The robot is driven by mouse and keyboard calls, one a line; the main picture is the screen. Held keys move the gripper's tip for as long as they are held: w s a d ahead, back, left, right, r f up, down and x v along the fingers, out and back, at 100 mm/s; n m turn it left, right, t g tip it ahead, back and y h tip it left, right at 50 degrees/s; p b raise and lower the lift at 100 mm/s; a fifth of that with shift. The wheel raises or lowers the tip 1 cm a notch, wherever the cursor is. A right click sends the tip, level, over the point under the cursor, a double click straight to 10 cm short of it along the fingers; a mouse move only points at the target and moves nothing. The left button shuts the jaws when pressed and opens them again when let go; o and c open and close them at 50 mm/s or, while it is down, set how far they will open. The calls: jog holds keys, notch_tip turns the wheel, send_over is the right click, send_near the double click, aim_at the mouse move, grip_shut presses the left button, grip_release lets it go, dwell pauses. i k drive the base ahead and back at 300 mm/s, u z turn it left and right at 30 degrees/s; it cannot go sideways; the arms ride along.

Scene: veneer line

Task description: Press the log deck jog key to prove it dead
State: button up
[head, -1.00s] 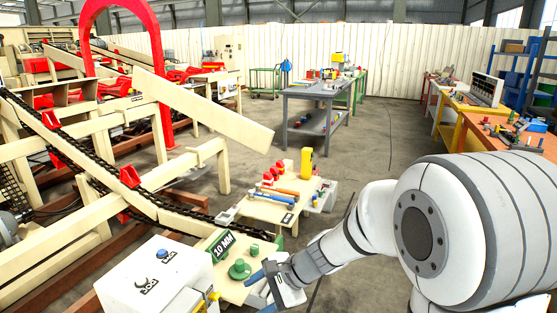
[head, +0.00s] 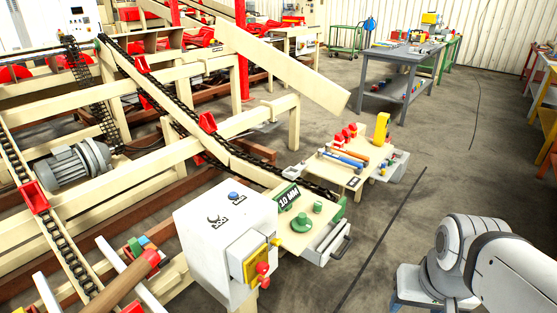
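A white control box (head: 215,245) stands in the lower middle of the head view, beside the chain deck. Its top carries a round blue button (head: 234,195) and a dark key-like or switch symbol above a small black label (head: 217,222); the lettering is too small to read with certainty. A yellow switch plate (head: 256,264) with a red part (head: 262,275) hanging on it is on the box's front. My arm shows at the lower right, clear of the box. My gripper is not visible, and nothing of mine touches the button.
A small tool table (head: 345,180) stands behind. Open floor (head: 400,210) lies to the right.

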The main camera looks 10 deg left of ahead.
aim_at(212, 217)
jog(key=u, duration=1.35)
